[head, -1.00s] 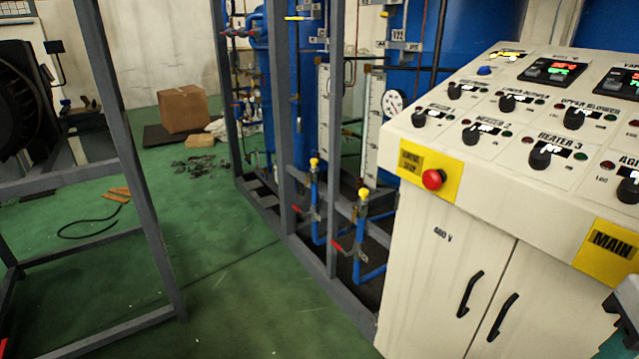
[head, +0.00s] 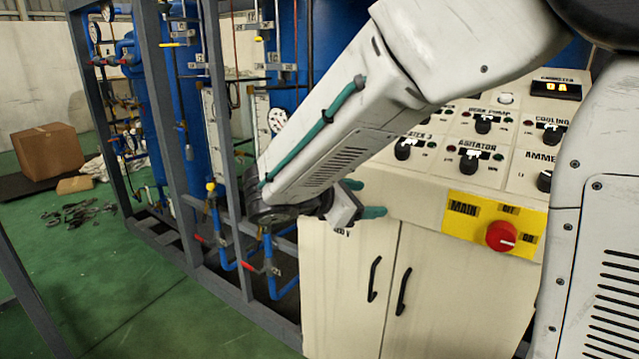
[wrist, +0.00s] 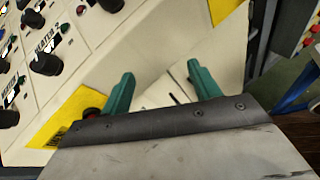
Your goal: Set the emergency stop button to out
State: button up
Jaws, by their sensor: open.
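The emergency stop button (wrist: 91,113) shows in the wrist view as a dark red piece on its yellow plate (wrist: 68,112), at the left finger. My gripper's dark housing hides part of it, so whether it is in or out cannot be told. In the head view my arm covers that end of the panel. My gripper (head: 362,198) is in front of the cream cabinet's upper face, pointing right, with its two green fingers apart. In the wrist view the open gripper (wrist: 160,75) has nothing between its fingers.
The cream control cabinet (head: 345,285) has several black knobs on its sloped top. A red main switch (head: 500,236) sits on a yellow plate at right. A grey frame (head: 225,160) with blue pipes stands left of the cabinet.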

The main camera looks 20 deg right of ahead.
jog(key=w+a+f+n+t+h, duration=0.1)
jog(key=w+a+f+n+t, duration=0.1)
jog(key=w+a+n+t, duration=0.65)
jog(key=shift+m+g, duration=0.45)
jog(key=shift+g, duration=0.5)
jog(key=x, duration=0.4)
jog(key=w+a+x, duration=0.1)
jog(key=x, duration=0.1)
jog(key=shift+w+d, duration=0.3)
jog(key=shift+w, duration=0.05)
